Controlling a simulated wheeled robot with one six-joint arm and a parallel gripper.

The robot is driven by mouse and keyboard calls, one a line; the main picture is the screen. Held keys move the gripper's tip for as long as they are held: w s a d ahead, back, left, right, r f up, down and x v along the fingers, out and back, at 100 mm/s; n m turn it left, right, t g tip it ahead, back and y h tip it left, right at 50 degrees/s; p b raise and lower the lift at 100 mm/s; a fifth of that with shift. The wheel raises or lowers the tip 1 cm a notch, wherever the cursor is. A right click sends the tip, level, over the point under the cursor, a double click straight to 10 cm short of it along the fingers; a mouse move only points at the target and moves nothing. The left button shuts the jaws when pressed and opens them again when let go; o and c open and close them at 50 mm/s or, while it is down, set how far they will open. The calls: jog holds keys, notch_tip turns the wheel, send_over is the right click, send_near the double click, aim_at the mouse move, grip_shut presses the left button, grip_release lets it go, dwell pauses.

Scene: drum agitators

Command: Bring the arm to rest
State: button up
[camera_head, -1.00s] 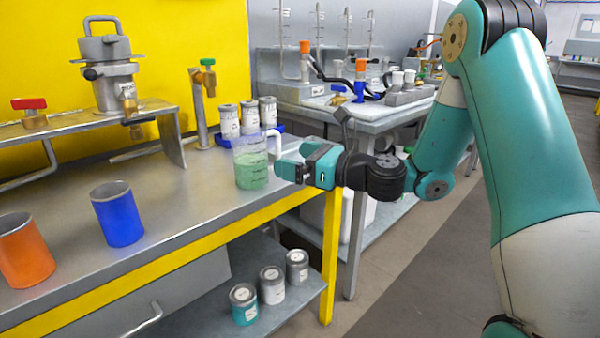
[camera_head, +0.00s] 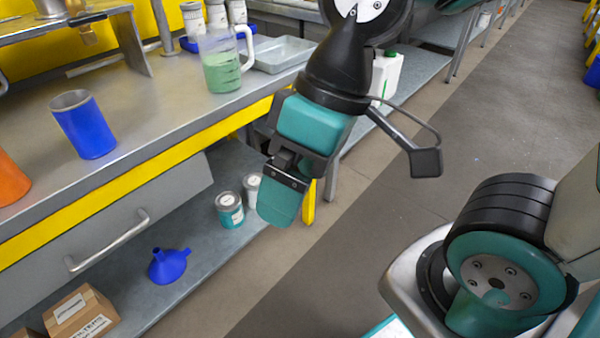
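My gripper (camera_head: 279,194) hangs from my bent arm and points down, in front of the workbench's yellow front edge and over the aisle side. Nothing shows in it, but its fingers overlap from this angle, so I cannot see a gap between them. A clear beaker (camera_head: 221,62) with green liquid and a white handle stands upright on the workbench (camera_head: 150,105), up and left of my gripper and apart from it.
A blue cup (camera_head: 84,125) and an orange cup (camera_head: 10,180) stand on the workbench. Below are a drawer handle (camera_head: 107,241), cans (camera_head: 230,209), a blue funnel (camera_head: 169,265) and a cardboard box (camera_head: 80,314). The floor (camera_head: 400,220) at right is clear.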

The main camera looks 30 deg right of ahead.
notch_tip(320, 180, up, 25)
jog(key=p, duration=2.4)
jog(key=shift+f+p, duration=0.2)
jog(key=shift+p, duration=0.15)
